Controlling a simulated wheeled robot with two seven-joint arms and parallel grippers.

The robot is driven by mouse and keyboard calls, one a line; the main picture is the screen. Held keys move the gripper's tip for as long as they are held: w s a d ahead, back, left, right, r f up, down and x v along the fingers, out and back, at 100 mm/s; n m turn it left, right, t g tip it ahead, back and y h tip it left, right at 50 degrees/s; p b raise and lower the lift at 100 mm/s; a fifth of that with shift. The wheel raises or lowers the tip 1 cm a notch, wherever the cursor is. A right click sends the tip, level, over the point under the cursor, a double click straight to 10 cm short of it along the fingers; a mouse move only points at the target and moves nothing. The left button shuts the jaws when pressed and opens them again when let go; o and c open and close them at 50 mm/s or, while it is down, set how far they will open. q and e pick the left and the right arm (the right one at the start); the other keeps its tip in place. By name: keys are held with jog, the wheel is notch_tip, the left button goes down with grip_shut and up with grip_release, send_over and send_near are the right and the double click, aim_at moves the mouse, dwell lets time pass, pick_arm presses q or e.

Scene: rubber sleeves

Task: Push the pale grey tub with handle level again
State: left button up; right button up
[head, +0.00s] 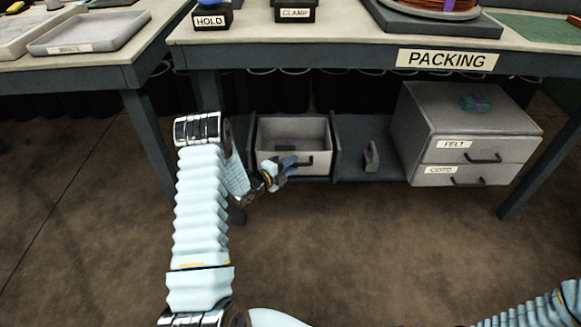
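The pale grey tub (316,145) with a dark bar handle (306,161) on its front sits in a bay of the low shelf under the packing bench. Its top is open, and a small dark item shows inside. I cannot tell clearly whether the tub is tilted. My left gripper (287,167) is at the tub's front, by the left end of the handle, and hides part of the front face. The fingers are too small to show whether they are open or touching the handle. My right gripper is out of view; only its arm's sleeve shows at the bottom right.
A grey drawer cabinet (440,125) labelled FELT and CORD stands to the right, with a small teal and purple object (474,103) on top. A small grey-purple item (371,157) sits in the shelf bay between. The bench top (350,38) overhangs. The front floor is clear.

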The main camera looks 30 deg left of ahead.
pick_arm(q)
jog(key=shift+o, duration=1.2)
jog(key=v, duration=1.3)
jog(key=shift+s, duration=0.35)
jog(key=shift+r, duration=0.1)
